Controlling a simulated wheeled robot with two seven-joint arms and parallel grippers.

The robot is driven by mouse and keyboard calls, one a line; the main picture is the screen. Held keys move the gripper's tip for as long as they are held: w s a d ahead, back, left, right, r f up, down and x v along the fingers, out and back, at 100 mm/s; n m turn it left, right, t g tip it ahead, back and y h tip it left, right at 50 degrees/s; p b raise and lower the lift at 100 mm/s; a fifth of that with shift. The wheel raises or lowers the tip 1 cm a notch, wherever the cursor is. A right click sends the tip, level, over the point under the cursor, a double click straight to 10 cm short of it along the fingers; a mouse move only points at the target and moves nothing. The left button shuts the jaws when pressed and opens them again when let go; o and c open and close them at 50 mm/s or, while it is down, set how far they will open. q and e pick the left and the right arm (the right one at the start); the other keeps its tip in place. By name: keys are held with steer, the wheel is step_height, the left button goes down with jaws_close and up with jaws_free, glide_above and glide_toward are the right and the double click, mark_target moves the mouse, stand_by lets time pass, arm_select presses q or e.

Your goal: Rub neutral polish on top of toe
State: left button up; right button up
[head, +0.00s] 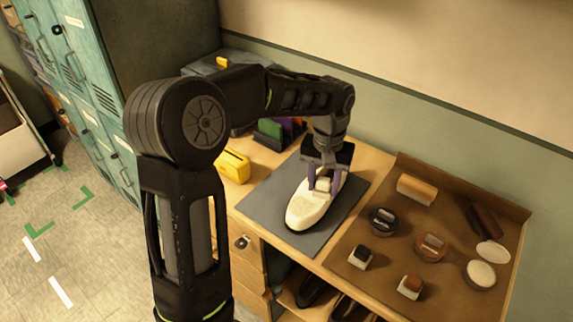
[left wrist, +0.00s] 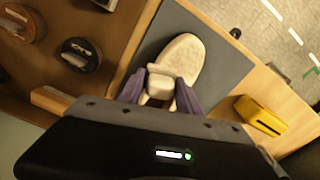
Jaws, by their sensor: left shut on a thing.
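A cream shoe (head: 308,209) lies on a grey mat (head: 263,208) on the bench, toe toward the front left. It also shows in the left wrist view (left wrist: 184,55). My left gripper (head: 325,180) is above the shoe, its purple fingers shut on a small pale applicator block (left wrist: 160,86). The block overlaps the shoe in both views; I cannot tell whether it touches. Its underside is hidden. An open tin of pale polish (head: 481,274) stands on the brown tray, with a pale disc (head: 492,251) beside it. My right gripper is not in view.
The brown tray (head: 343,284) also holds a black tin (head: 383,220), a brown tin (head: 430,246), two applicators, a wooden brush (head: 416,189) and a dark brush (head: 485,220). A yellow box (head: 233,166) stands left of the mat. The wall is behind the bench.

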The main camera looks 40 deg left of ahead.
arm_select(q)
steer(key=s+a+r+n+p, duration=0.1)
steer(key=s+a+r+n, duration=0.2)
steer(key=a, duration=0.4)
steer(key=shift+s+a+r, duration=0.15)
steer(key=shift+s+r, duration=0.35)
steer(key=shift+s, duration=0.45)
